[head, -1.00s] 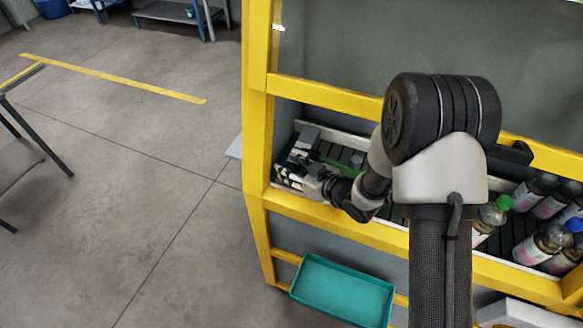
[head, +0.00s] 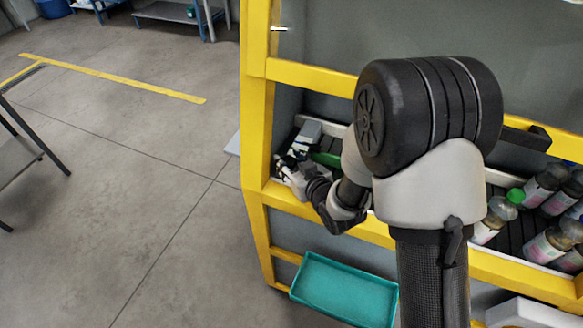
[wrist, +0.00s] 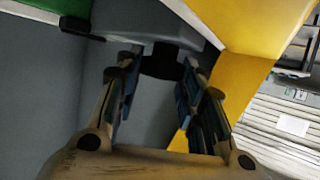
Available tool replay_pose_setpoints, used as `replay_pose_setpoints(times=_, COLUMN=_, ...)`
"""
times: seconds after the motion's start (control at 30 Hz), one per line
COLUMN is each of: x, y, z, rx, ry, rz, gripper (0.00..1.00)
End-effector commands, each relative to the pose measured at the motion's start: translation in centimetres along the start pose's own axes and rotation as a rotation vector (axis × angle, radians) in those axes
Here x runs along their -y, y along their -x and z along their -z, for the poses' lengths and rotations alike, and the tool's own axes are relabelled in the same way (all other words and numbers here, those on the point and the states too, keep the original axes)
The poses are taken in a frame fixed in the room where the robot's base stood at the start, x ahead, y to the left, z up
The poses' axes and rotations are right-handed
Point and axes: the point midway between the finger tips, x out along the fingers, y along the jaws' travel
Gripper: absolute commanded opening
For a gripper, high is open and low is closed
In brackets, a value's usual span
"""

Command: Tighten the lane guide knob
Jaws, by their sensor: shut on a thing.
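The lane guide knob (wrist: 162,62) is a dark, rounded piece under a grey part, at the top middle of the wrist view. My gripper (wrist: 161,64) is shut on it, one finger on each side. In the head view my gripper (head: 285,165) is at the left end of the conveyor, inside the yellow frame. The knob cannot be made out there, as my gripper and arm cover that spot.
A yellow frame (head: 257,130) stands close around my gripper. Several bottles (head: 545,185) stand on the conveyor at right, beyond my arm. A teal tray (head: 345,290) sits below the front rail.

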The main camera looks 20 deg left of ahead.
Motion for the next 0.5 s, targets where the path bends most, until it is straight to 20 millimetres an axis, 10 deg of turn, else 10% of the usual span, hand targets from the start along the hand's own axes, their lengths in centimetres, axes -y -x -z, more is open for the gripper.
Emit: replay_pose_setpoints(times=0.5, x=1.10, y=-0.27, z=0.08, rx=0.001, ry=-0.170, rz=-0.410, gripper=0.12)
